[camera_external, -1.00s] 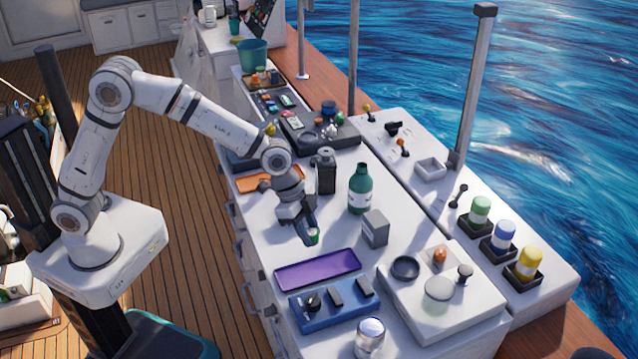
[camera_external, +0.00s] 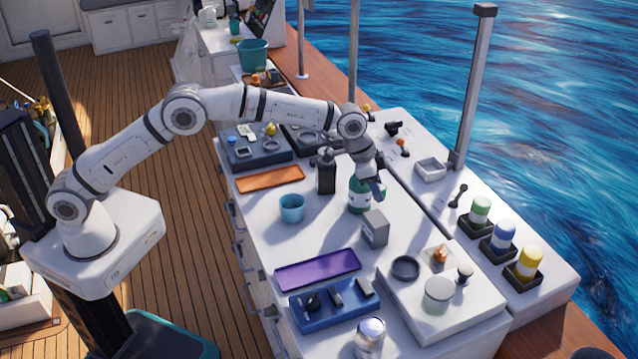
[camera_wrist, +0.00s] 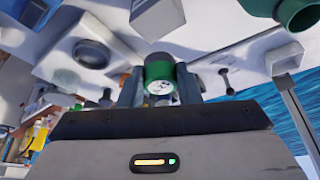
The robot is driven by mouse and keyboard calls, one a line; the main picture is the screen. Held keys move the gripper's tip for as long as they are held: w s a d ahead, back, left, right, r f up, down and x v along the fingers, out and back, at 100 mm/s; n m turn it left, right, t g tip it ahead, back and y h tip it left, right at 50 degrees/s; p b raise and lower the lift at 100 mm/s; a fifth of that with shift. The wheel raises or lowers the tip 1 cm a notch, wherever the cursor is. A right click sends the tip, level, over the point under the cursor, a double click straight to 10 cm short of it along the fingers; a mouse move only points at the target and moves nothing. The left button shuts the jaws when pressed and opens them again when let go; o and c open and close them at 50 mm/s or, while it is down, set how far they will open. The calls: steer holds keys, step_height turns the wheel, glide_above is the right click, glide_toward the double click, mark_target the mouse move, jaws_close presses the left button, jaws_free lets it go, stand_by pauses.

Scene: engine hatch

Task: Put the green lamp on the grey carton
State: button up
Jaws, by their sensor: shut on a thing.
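My gripper (camera_external: 374,191) is shut on the green lamp (camera_wrist: 159,82), a short green cylinder with a pale, marked face. The wrist view shows it between the two fingers; in the external view the lamp cannot be made out. The grey carton (camera_external: 375,230) is a small upright box on the white worktop, and its top looks bare. It also shows at the top of the wrist view (camera_wrist: 157,14). My gripper is above the worktop, behind the carton, overlapping the green bottle (camera_external: 357,203) in the external view. I cannot tell whether they touch.
A purple tray (camera_external: 317,269) and a blue panel (camera_external: 334,303) lie in front. A white panel (camera_external: 465,300) with knobs is right of the carton.

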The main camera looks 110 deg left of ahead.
mark_target(379, 218)
step_height(379, 218, down, 6)
steer(key=shift+f+p, duration=0.15)
steer(key=shift+p, duration=0.65)
steer(key=shift+f, duration=0.35)
steer(key=shift+f, duration=0.2)
steer(key=o, duration=1)
steer(key=shift+c, duration=0.2)
steer(key=shift+r, duration=0.45)
steer(key=b+v, duration=0.3)
steer(key=v, duration=0.8)
steer(key=shift+s+r, duration=0.25)
